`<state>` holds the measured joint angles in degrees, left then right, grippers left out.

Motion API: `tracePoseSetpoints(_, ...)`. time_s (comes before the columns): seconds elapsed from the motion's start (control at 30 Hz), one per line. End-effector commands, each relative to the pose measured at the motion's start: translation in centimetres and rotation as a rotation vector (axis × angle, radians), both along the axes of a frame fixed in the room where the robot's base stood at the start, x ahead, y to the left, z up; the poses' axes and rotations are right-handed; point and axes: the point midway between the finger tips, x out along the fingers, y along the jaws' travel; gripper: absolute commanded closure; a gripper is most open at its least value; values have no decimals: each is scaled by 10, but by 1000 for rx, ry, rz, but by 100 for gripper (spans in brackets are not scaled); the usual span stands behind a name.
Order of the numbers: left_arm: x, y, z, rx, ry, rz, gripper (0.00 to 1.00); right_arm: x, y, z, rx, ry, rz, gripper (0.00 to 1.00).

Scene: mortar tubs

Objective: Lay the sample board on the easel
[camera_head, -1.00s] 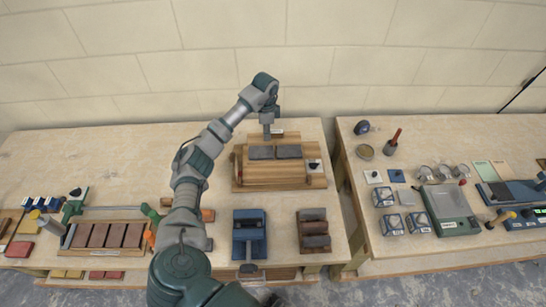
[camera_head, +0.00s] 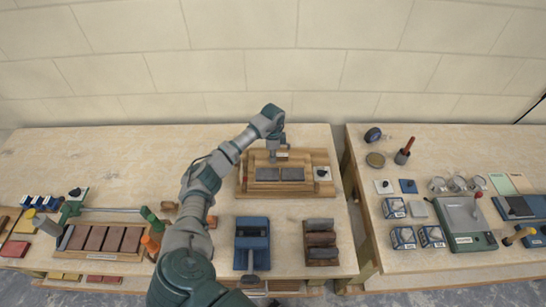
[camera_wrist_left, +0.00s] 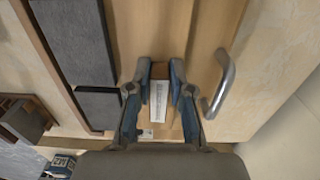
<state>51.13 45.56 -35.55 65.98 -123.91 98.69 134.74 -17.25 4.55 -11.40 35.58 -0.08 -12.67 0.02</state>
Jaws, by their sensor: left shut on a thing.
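The sample board, wooden with two dark grey tiles (camera_head: 292,174), is at the wooden easel (camera_head: 285,190) near the back right of the left table. The tiles lie over the easel's face, and I cannot tell whether the board rests on it fully. My left gripper (camera_head: 282,152) is at the board's far edge, pointing down. In the left wrist view its fingers (camera_wrist_left: 161,72) are shut on a wooden part with a white label (camera_wrist_left: 160,98). The dark tiles (camera_wrist_left: 78,45) show to the left there. My right gripper is not in view.
A metal handle (camera_wrist_left: 222,85) is right of the fingers in the wrist view. A blue tool (camera_head: 252,240) and a rack of dark blocks (camera_head: 321,240) stand in front of the easel. A brick tray (camera_head: 105,240) is at left. A second table with instruments is at right.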

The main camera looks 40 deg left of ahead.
Motion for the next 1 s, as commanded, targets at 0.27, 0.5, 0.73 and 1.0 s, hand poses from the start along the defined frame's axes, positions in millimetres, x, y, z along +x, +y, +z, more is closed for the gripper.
tracePoseSetpoints(0.27,0,-1,-8,1,0,0,75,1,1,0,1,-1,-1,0)
tracePoseSetpoints(0.5,0,0,-8,0,0,0,55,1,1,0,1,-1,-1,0)
tracePoseSetpoints(0.73,1,0,-1,0,-4,0,55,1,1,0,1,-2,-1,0)
tracePoseSetpoints(1.0,1,1,53,1,-6,0,55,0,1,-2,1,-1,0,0)
